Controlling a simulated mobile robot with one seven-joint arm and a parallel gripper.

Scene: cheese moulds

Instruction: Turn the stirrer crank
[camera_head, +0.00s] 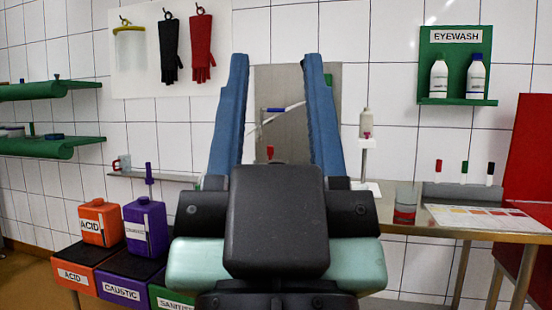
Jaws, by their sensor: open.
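My gripper (276,62) points away from me. Its two blue fingers stand wide apart with nothing held between them. In the gap, beyond the fingers, a thin pale rod with a short blue part (272,110) shows in front of a grey metal panel (285,83). This may be the stirrer crank, but its full shape cannot be made out. A small red tip (270,152) shows below it, just above my dark gripper body. My gripper and arm hide whatever is lower down. I cannot tell how far the fingers are from the rod.
On the right stands a metal table (460,231) with a glass beaker (405,205) and a colour chart (480,217). A white stand with a bottle (365,122) is close right of my gripper. Orange (99,223) and purple (146,227) jugs stand at the left on labelled boxes.

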